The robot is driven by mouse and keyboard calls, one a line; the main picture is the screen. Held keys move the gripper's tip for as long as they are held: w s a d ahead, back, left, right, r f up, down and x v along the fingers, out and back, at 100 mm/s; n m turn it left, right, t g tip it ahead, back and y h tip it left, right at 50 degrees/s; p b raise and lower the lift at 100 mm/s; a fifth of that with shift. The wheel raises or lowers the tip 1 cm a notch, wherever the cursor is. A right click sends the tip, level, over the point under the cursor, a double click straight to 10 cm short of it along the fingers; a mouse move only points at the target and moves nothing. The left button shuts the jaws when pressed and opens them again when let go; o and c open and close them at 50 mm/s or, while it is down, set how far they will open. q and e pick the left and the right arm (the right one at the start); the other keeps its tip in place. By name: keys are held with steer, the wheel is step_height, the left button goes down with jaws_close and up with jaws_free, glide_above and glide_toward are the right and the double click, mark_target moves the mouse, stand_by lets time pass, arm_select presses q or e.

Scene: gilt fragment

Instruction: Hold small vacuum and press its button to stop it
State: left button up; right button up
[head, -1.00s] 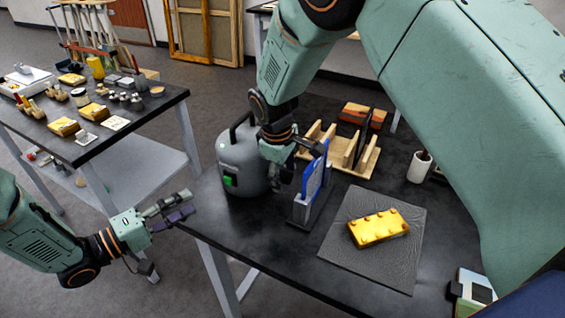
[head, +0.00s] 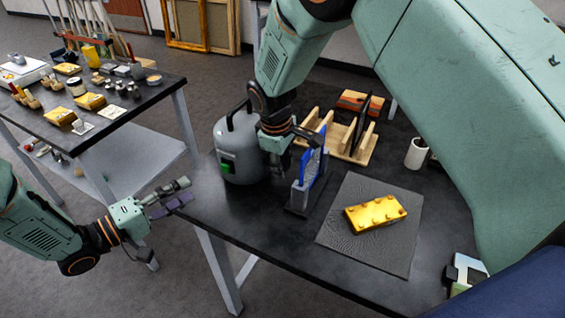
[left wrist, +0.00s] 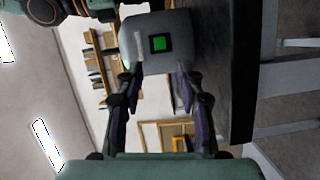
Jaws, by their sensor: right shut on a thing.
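The small vacuum (head: 240,160) is a grey rounded canister with a dark top handle, standing upright on the near left part of the black workbench. Its green button (head: 226,168) faces my left arm; the button also shows in the left wrist view (left wrist: 158,43). My right gripper (head: 288,150) is at the vacuum's right side, shut on it; the contact is partly hidden. My left gripper (head: 172,195) is open and empty, left of the bench edge and apart from the vacuum. Its spread fingers (left wrist: 150,100) point toward the button side in the left wrist view.
A blue panel in a dark stand (head: 301,190) is close to my right gripper. A gold fragment (head: 375,213) lies on a grey mat (head: 350,250). A wooden rack (head: 350,148) and white cup (head: 416,153) stand behind. A cluttered side table (head: 155,97) is at left.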

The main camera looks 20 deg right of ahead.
stand_by(0.5)
arm_select(q)
jaws_close()
stand_by(1.4)
